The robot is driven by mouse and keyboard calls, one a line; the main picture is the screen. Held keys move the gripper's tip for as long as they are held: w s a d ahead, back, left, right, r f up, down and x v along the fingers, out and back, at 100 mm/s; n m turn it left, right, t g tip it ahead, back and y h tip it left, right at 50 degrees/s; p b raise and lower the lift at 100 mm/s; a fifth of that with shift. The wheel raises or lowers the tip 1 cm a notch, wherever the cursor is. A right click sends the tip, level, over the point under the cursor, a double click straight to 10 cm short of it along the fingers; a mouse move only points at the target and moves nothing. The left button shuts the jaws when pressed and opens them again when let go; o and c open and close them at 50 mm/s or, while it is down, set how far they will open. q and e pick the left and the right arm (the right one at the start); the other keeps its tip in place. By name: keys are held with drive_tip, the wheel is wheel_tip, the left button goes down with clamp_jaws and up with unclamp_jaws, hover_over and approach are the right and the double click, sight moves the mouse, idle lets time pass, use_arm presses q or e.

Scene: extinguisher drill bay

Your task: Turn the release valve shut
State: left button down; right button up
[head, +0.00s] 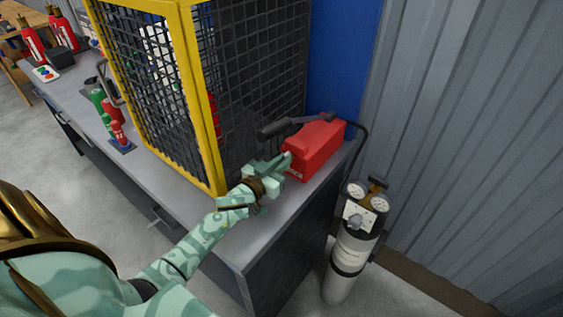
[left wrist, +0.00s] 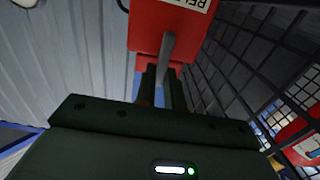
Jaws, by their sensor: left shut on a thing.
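A red box-shaped unit (head: 316,147) stands on the bench's right end, with a long lever (head: 275,129) with a dark grip across its top. In the left wrist view, the red unit (left wrist: 146,30) bears a white label, partly cut off, reading "REL". A small grey valve handle (left wrist: 168,52) sticks out of its face. My left gripper (head: 284,163) is at the unit's near left side, and its fingers (left wrist: 163,90) are shut on the grey handle. In the head view the gripper hides the handle. My right gripper is not in view.
A yellow-framed mesh cage (head: 206,100) stands close left of the unit. A gas cylinder with two gauges (head: 349,253) stands on the floor to the right. A dark hose (head: 363,136) runs behind the unit. The bench top (head: 262,222) in front is bare.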

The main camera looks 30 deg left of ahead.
use_arm(q)
drive_tip(key=m, duration=0.5)
drive_tip(key=shift+d+f, duration=0.15)
drive_tip(key=shift+d, duration=0.2)
drive_tip(key=m, duration=0.4)
drive_tip(key=shift+s+d+f+m+b, duration=0.1)
drive_tip(key=shift+d+f+m+b, duration=0.1)
drive_tip(key=shift+d+m+b, duration=0.15)
drive_tip(key=m, duration=0.2)
drive_tip(key=m+b, duration=0.1)
drive_tip(key=m, duration=0.1)
drive_tip(key=shift+f, duration=0.35)
drive_tip(key=shift+d+f+m+b, duration=0.15)
drive_tip(key=shift+m+b, duration=0.65)
drive_tip(key=shift+m, duration=1.25)
drive_tip(key=c, duration=1.5)
unclamp_jaws()
